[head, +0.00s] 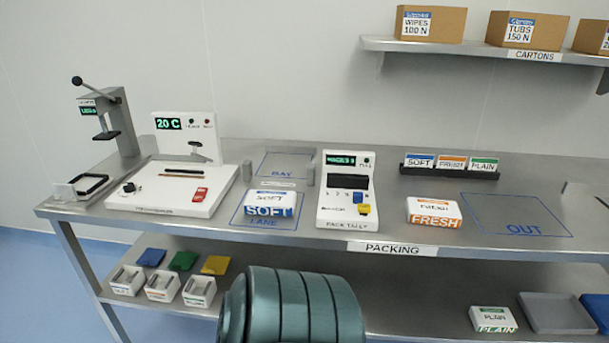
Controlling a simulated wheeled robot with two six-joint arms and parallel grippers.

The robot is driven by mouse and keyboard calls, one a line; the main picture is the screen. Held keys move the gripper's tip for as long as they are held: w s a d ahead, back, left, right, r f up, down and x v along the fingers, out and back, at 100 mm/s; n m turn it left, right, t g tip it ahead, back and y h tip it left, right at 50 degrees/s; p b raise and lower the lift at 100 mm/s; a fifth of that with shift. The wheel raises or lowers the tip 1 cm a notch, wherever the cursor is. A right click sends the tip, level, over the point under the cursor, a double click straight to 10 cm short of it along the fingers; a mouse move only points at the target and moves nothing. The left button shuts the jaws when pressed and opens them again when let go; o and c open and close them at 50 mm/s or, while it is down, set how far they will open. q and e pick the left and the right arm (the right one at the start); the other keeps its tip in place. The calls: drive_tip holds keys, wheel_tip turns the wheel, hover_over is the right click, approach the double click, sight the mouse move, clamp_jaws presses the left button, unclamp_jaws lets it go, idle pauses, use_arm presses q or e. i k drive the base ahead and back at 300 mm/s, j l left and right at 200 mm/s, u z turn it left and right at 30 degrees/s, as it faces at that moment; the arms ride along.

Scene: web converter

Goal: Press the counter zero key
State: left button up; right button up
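The counter is a white upright unit marked PACK TALLY (347,216) on the steel bench, right of centre in the head view. It has a lit green display (342,160) at the top, whose small text I cannot read surely. Below is a dark slot (347,183). The key labels are too small to read, so I cannot tell which one is zero.
A SOFT pack (270,200) sits on LANE, left of the counter; a FRESH pack (434,212) sits to its right. A white machine showing 20 C (157,206) and a lever press (113,125) stand at left. The OUT area (515,212) is clear. Cartons (430,22) are on the shelf above.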

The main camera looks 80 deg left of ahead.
sight(363, 208)
drive_tip(key=u, duration=2.35)
